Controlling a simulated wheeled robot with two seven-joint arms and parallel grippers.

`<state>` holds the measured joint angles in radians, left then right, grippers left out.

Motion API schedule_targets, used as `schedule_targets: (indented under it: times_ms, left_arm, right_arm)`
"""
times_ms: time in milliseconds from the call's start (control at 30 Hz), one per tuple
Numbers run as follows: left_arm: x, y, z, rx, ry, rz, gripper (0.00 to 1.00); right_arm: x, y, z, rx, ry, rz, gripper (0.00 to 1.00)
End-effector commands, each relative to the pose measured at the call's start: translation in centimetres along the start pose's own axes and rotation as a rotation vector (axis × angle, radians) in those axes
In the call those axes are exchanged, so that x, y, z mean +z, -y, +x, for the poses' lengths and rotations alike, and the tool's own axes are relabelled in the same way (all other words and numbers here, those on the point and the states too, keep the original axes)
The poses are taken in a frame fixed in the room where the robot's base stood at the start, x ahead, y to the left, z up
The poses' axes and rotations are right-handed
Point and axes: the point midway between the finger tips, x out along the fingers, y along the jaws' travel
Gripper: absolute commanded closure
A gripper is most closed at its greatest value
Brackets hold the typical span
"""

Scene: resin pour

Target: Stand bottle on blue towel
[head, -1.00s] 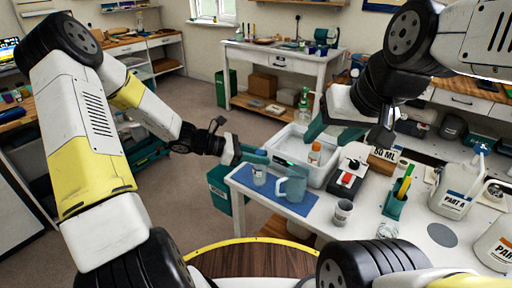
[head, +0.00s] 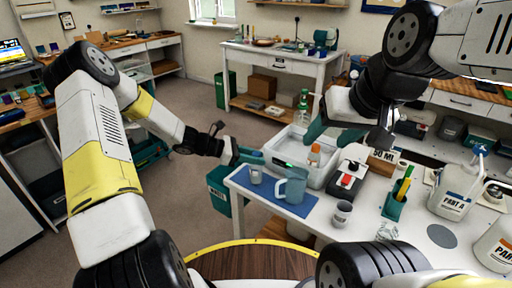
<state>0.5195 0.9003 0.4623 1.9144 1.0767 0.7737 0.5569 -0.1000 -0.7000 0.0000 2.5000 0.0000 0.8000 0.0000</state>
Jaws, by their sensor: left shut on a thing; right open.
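The blue towel (head: 300,207) lies along the front left edge of the white table. My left gripper (head: 256,159) is shut on a small pale bottle (head: 256,175) with a light label. The bottle is upright at the towel's left end, below the fingers. I cannot tell whether its base touches the towel; its top is hidden by the fingers.
Behind are the white tray (head: 283,146) and an orange-capped bottle (head: 314,154).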

Motion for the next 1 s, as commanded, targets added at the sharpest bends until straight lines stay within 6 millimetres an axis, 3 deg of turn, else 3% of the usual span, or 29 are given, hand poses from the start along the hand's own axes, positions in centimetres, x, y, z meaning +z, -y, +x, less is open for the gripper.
schedule_targets:
  times_ms: [33,67,167,567,1000]
  left_arm:
    - [-0.1,0.0,0.1,0.000,0.001,-0.001,1.00]
    - [-0.2,0.0,0.1,0.000,0.000,-0.001,0.68]
    - [-0.2,0.0,0.1,0.000,0.000,-0.001,0.50]
    - [0.1,-0.1,-0.4,0.002,-0.001,0.000,0.50]
    - [0.1,-0.1,-9.0,0.004,-0.003,0.000,0.50]
  right_arm:
    - [0.0,0.0,0.0,0.000,0.000,0.000,0.43]
    - [0.0,0.0,0.0,0.000,0.000,0.000,0.43]
    - [0.0,0.0,0.0,0.000,0.000,0.000,0.43]
    - [0.0,0.0,0.0,0.000,0.000,0.000,0.43]
    - [0.0,0.0,0.0,0.000,0.000,0.000,0.43]
